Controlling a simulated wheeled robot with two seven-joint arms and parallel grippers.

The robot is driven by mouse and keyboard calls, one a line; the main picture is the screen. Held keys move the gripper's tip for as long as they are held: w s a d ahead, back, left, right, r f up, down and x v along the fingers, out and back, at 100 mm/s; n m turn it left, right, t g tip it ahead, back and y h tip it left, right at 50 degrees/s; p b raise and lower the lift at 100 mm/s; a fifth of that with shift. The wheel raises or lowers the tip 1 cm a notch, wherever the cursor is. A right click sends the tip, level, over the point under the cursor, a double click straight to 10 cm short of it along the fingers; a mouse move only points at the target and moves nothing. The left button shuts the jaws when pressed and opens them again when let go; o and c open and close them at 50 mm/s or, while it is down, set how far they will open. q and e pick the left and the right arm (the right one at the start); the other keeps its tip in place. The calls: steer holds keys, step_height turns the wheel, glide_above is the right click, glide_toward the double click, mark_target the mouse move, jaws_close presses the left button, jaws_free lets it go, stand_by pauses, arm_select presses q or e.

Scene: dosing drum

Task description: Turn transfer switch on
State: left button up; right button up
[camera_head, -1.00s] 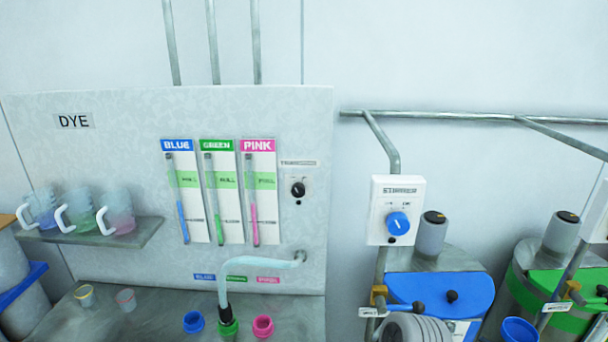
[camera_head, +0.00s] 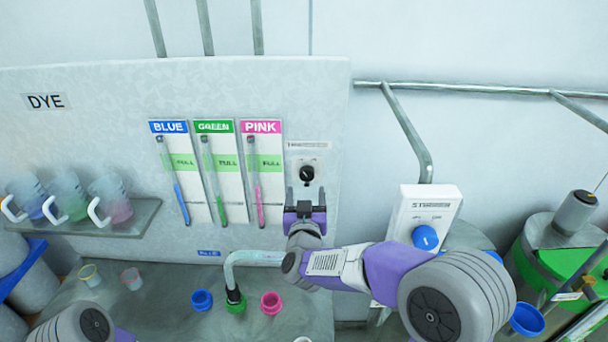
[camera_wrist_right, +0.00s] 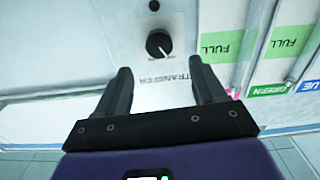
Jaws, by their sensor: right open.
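The transfer switch is a black round knob (camera_head: 307,173) on a small plate on the dye panel, right of the pink gauge. In the right wrist view the knob (camera_wrist_right: 159,44) has a white pointer line, and "TRANSFER" lettering shows upside down. My right gripper (camera_head: 305,193) is just below the knob in the head view, its fingers pointing up at it. In the wrist view the open, empty fingers (camera_wrist_right: 160,78) are spread with the knob ahead of their tips, apart from it. My left gripper is not in view.
Blue, green and pink gauges (camera_head: 212,170) hang left of the knob. Clear mugs (camera_head: 65,195) stand on a shelf at left. A curved spout (camera_head: 255,258) and coloured cups (camera_head: 271,302) are below. A white box with a blue knob (camera_head: 425,237) is at right, partly behind my right arm.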

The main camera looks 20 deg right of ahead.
mark_target(307, 176)
steer(key=p+x, duration=0.1)
steer(key=x, duration=0.5)
steer(key=shift+w+d+f, duration=0.1)
steer(key=shift+w, duration=0.1)
steer(key=shift+s, duration=0.1)
steer(key=c, duration=1.1)
